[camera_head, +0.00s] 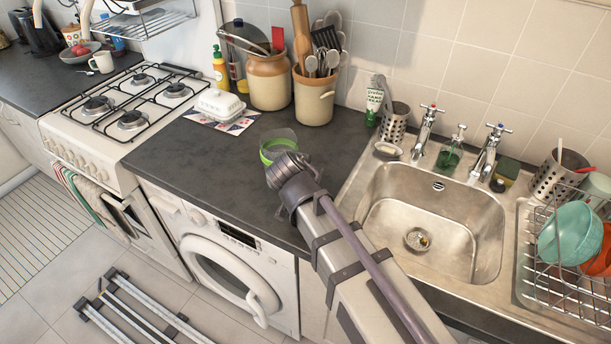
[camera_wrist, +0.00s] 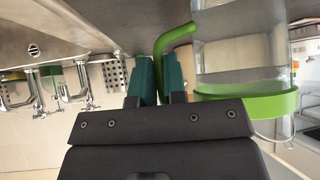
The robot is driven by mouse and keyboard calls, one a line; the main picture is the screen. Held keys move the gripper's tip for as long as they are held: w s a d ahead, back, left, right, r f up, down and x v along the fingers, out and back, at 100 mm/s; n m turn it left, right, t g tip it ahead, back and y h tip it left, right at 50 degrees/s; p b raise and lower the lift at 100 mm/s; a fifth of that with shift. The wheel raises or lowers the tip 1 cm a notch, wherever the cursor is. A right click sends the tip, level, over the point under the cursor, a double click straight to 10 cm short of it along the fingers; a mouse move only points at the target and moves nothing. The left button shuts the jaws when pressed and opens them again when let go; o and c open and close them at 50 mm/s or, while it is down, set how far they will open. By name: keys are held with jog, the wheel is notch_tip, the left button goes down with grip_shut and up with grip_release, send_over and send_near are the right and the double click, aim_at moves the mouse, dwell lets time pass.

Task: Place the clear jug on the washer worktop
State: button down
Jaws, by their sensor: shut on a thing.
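The clear jug (camera_head: 279,140) with a green band shows at the far end of my arm in the head view, over the dark washer worktop (camera_head: 215,160). I cannot tell whether its base touches the worktop. In the wrist view, where the scene appears upside down, the jug (camera_wrist: 240,45) is at the upper right, with its green handle (camera_wrist: 178,36) reaching in between the teal fingers. My gripper (camera_wrist: 160,75) is shut on that handle. In the head view my wrist hides the fingers and part of the jug. The white washer (camera_head: 225,265) stands below the worktop.
A butter dish (camera_head: 220,104) on a patterned mat and two crocks (camera_head: 268,80) (camera_head: 314,97) stand behind the jug. The stove (camera_head: 130,110) is left; the sink (camera_head: 430,220) is right. The worktop left of the jug is clear.

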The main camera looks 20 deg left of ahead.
jog(key=c, duration=1.2)
grip_release()
jog(key=shift+f, duration=0.1)
jog(key=shift+r, duration=0.2)
jog(key=p+v, duration=0.8)
jog(key=v, duration=0.4)
jog(key=shift+p, duration=0.4)
jog(key=d+f+g, duration=0.1)
jog(key=d+g, duration=0.2)
jog(key=d, duration=0.8)
jog(key=d+f+g, duration=0.2)
jog(key=d+g, duration=0.1)
jog(key=d, duration=0.8)
jog(key=d+f+g, duration=0.2)
jog(key=d+g, duration=0.1)
jog(key=d, duration=0.8)
jog(key=shift+w+d+f, duration=0.1)
jog(key=shift+d, duration=0.05)
